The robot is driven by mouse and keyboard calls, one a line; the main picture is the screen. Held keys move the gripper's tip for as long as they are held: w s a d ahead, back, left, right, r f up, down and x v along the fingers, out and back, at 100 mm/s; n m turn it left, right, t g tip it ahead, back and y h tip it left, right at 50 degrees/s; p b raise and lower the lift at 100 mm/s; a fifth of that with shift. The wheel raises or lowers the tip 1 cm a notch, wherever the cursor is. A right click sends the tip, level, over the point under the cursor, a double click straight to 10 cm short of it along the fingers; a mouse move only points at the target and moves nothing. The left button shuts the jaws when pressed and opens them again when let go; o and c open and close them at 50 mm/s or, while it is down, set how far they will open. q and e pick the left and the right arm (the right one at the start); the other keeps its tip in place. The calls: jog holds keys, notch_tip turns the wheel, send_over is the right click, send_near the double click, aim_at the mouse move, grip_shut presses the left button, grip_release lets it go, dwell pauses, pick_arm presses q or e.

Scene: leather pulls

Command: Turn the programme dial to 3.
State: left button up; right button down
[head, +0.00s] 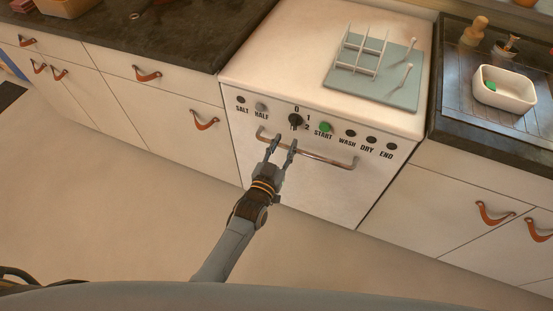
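The programme dial (295,121) is a small black knob on the front panel of the white dishwasher (318,185). The marks 0, 1 and 2 show above it and to its right; I see no 3. Which mark the dial points to is too small to tell. My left gripper (282,142) is in front of the panel, just below the dial in the picture. Its two fingers are apart with nothing between them. I cannot tell whether it touches the door handle (325,158) behind it. My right gripper is out of view.
A green START button (325,127) sits right of the dial, and a grey HALF knob (261,107) left of it. Small dark lights line the panel. A rack on a pale mat (398,94) stands on top. The floor in front is clear.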

pick_arm(q)
jog(key=v, duration=0.7)
dwell(0.3)
jog(key=s+a+f+g+y, duration=0.1)
jog(key=s+a+f+g, duration=0.3)
jog(key=f, duration=0.5)
jog(key=s+a+f+g+y, duration=0.1)
jog(key=s+f+g, duration=0.1)
jog(key=s+f, duration=0.6)
jog(key=s+a+f+g+y, duration=0.1)
jog(key=s+a+f+g, duration=0.15)
jog(key=f, duration=0.85)
jog(key=s+a+f+g+y, duration=0.1)
jog(key=s+a+f, duration=0.3)
jog(key=s, duration=0.5)
jog(key=s+a+f+n+g, duration=0.1)
jog(key=s+a+f+g, duration=0.3)
jog(key=s, duration=0.5)
jog(key=s+a+f+g+y, duration=0.1)
jog(key=s+a+f, duration=0.3)
jog(key=s, duration=0.4)
jog(key=shift+s+f+g+y, duration=0.35)
jog(key=shift+f+g, duration=0.2)
jog(key=shift+g, duration=0.3)
